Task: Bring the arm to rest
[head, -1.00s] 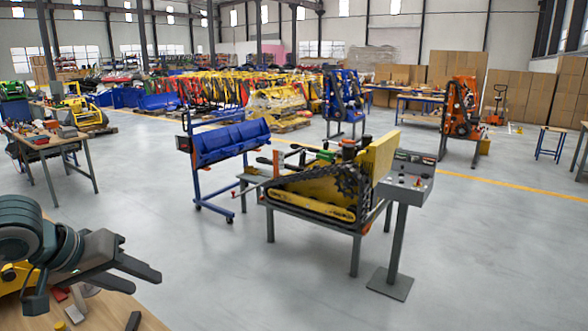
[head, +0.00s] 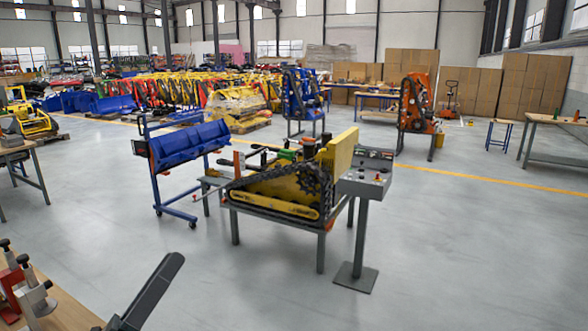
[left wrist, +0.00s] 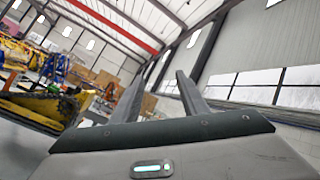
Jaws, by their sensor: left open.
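My left gripper (head: 150,291) shows only in part at the bottom left of the head view, as a dark grey finger pointing up and to the right. The rest of that arm is outside the frame. In the left wrist view both fingers of the left gripper (left wrist: 162,92) stand apart with nothing between them. It is open and empty, with the hall's windows and roof behind it. My right gripper is in neither view.
A wooden bench top (head: 62,305) with clamp-like tools (head: 36,288) lies close to the left gripper. A tracked carrier (head: 280,190) sits on a table ahead, beside a control pedestal (head: 362,200) and a blue trolley (head: 186,147).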

